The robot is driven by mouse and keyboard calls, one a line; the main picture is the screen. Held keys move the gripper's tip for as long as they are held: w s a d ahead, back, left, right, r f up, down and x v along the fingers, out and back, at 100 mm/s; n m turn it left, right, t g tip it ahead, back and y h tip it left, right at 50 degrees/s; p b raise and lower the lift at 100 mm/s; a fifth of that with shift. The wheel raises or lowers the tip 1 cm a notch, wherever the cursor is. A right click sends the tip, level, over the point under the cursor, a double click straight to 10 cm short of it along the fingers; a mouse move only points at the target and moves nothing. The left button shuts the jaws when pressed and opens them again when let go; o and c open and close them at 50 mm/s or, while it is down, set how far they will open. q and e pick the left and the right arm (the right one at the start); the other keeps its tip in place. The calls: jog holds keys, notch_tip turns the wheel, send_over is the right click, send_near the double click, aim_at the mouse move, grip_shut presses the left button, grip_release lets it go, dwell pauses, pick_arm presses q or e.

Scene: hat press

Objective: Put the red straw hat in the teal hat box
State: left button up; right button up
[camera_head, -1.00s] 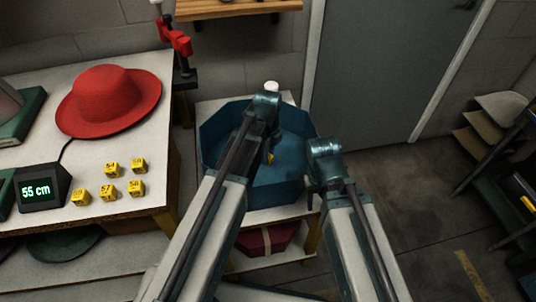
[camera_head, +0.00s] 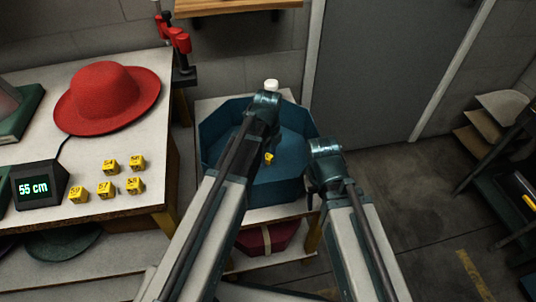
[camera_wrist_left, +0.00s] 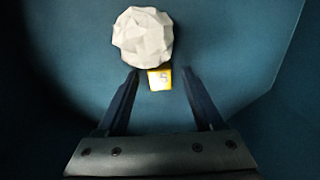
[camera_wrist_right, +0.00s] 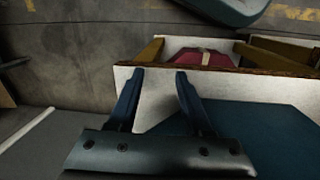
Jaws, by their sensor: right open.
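The red straw hat (camera_head: 107,98) lies brim down on the workbench at the left in the head view. The teal hat box (camera_head: 217,133) stands open on a lower white stand at the centre. My left gripper (camera_wrist_left: 160,71) points down into the box, open. A yellow cube (camera_wrist_left: 159,79) is between its fingertips, with clear gaps on both sides; it also shows in the head view (camera_head: 269,158). A crumpled white paper ball (camera_wrist_left: 143,37) lies beside the cube. My right gripper (camera_wrist_right: 160,71) is open and empty near the box's right side, above the stand's edge.
Several yellow number cubes (camera_head: 106,189) and a display reading 55 cm (camera_head: 37,186) are on the workbench (camera_head: 112,230). A red clamp (camera_head: 176,38) stands behind it. A dark red box (camera_head: 266,240) sits below the stand. The floor (camera_head: 430,220) at right is largely clear.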

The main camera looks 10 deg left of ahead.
pick_arm(q)
jog(key=shift+r, duration=0.1)
pick_arm(e)
jog(key=shift+r, duration=0.15)
pick_arm(q)
notch_tip(320, 180, up, 14)
jog(key=p, duration=1.4)
jog(key=shift+f, duration=0.2)
pick_arm(e)
notch_tip(320, 180, up, 14)
jog(key=shift+f, duration=0.2)
pick_arm(q)
jog(key=s+d+r+n+p, duration=0.2)
jog(key=s+r+n+p, duration=0.2)
jog(key=s+n, duration=0.3)
jog(key=s+d+r+n+y+p, duration=0.1)
jog(key=s+d+r+n+p, duration=0.2)
jog(key=s+n, duration=0.4)
jog(key=r+n, duration=0.1)
jog(key=n, duration=0.3)
jog(key=shift+s+d+n+p, duration=0.3)
jog(key=shift+s+d+p, duration=0.05)
jog(key=shift+s+p, duration=0.05)
pick_arm(e)
notch_tip(320, 180, up, 8)
